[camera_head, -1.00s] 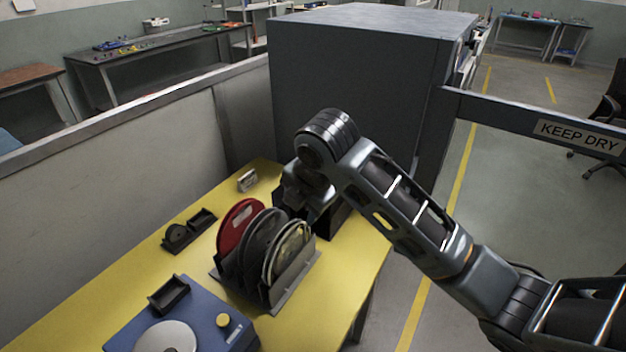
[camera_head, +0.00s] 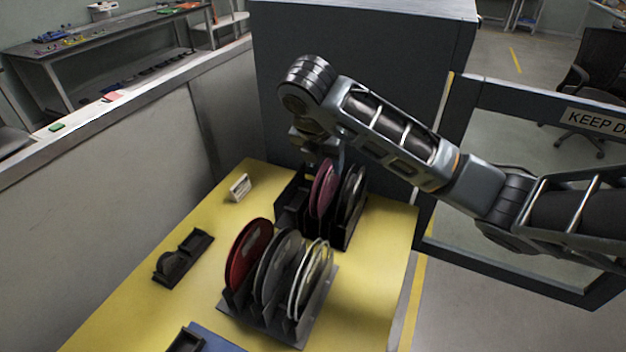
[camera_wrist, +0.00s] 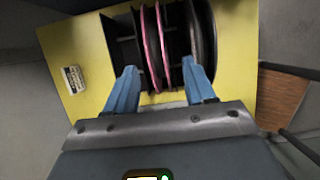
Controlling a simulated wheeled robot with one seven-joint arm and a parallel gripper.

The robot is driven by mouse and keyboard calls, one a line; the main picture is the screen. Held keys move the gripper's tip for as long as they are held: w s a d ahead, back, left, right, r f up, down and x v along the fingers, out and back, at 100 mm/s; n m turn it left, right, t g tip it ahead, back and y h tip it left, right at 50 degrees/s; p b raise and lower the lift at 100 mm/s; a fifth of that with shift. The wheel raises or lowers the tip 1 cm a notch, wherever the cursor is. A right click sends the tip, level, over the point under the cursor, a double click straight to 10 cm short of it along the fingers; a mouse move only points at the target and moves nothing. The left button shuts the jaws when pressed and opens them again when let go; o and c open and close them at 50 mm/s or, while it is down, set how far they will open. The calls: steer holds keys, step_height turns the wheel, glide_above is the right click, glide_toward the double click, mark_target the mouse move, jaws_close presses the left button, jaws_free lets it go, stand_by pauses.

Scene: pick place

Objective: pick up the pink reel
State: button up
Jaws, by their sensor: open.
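The pink reel (camera_head: 321,190) stands on edge in the rear dark rack (camera_head: 288,205), at the left of the reels there. In the wrist view, its two pink rims (camera_wrist: 148,48) show edge-on. My gripper (camera_head: 318,150) is over the rear rack, pointing down. Its blue fingers (camera_wrist: 159,68) are open, one to each side of the pink reel in the wrist view. The right fingertip lies between the pink reel and a dark reel (camera_wrist: 202,35). Nothing is seen gripped, and I cannot tell whether the fingers touch the reel.
A front rack (camera_head: 262,325) holds a red reel (camera_head: 248,255) and several dark or pale reels. A tape dispenser (camera_head: 182,258) and a small white label box (camera_head: 240,187) stand on the yellow table (camera_head: 130,320). A large dark cabinet (camera_head: 355,60) rises behind the rear rack.

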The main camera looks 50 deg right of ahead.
mark_target(327, 177)
steer(key=shift+w+d+f, duration=0.1)
steer(key=shift+w+d, duration=0.05)
steer(key=shift+w, duration=0.2)
steer(key=shift+b+x, duration=1.1)
steer(key=shift+p+x, duration=0.35)
steer(key=shift+x, duration=2.3)
steer(key=shift+s, duration=0.15)
jaws_close()
